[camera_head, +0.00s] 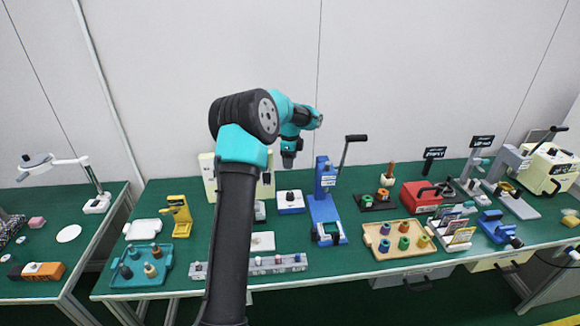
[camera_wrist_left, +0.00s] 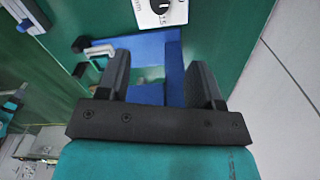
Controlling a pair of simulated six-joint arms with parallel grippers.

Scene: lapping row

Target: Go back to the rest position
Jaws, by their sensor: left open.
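My left gripper (camera_head: 288,163) hangs in the air above the back of the green table, left of the blue lever press (camera_head: 325,195). In the left wrist view the two dark fingers of my left gripper (camera_wrist_left: 160,72) stand wide apart with nothing between them. The press's blue base (camera_wrist_left: 150,48) lies beyond the fingers in that view. My black upper arm rises from the bottom of the head view and hides part of the table. My right gripper is in neither view.
The green table (camera_head: 345,262) holds a teal tray (camera_head: 140,278), a yellow stand (camera_head: 180,215), a wooden tray (camera_head: 400,252) with coloured spools and a red box (camera_head: 420,197). A white box with a black knob (camera_head: 290,202) stands left of the press. The air around the gripper looks clear.

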